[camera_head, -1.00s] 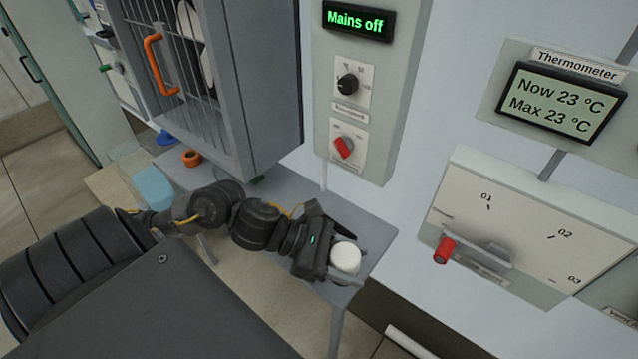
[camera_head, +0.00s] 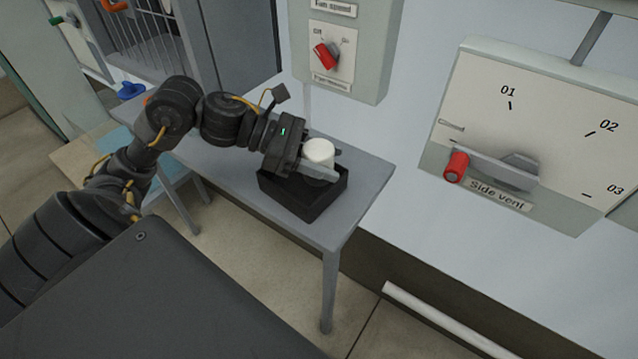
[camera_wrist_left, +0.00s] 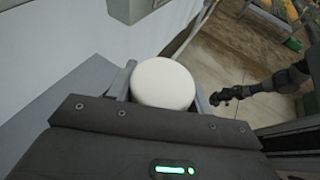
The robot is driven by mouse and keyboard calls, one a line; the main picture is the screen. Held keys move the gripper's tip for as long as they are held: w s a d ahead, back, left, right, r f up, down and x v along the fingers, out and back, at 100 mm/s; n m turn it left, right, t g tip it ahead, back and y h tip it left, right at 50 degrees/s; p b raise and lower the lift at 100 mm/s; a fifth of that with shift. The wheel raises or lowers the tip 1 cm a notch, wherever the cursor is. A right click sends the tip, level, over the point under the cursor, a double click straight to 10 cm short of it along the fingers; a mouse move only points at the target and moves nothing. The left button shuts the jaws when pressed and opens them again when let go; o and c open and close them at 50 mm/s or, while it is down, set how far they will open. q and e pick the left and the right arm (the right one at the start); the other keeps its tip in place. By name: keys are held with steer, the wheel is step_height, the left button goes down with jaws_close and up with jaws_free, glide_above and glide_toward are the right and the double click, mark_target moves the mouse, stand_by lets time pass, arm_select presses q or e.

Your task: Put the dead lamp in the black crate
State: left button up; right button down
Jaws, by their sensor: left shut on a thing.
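A white round lamp (camera_head: 319,152) is held in my left gripper (camera_head: 322,170) in the head view. That gripper is shut on it, with one finger along its near side. The lamp's white top also shows between the fingers in the left wrist view (camera_wrist_left: 163,83). The black crate (camera_head: 316,205) stands on the grey table, right below the gripper and lamp. The gripper covers part of the crate's opening, so I cannot tell how far the lamp is above its floor. My right gripper (camera_wrist_left: 222,97) shows small at the right of the left wrist view; its jaws are unclear.
The grey table (camera_head: 366,176) has free room right of the crate. A cabinet with a barred door (camera_head: 160,50) stands behind my left arm. A wall box with a red knob (camera_head: 325,56) and a side vent panel with a red-ended lever (camera_head: 456,167) are on the wall.

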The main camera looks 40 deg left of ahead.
arm_select(q)
steer(key=a+f, duration=0.1)
steer(key=w+f, duration=0.1)
steer(key=w+a+f, duration=0.1)
steer(key=shift+a+f, duration=0.35)
steer(key=shift+f, duration=0.05)
steer(key=shift+w+a+f, duration=0.15)
steer(key=shift+f, duration=0.15)
arm_select(e)
steer(key=shift+s+r, duration=0.15)
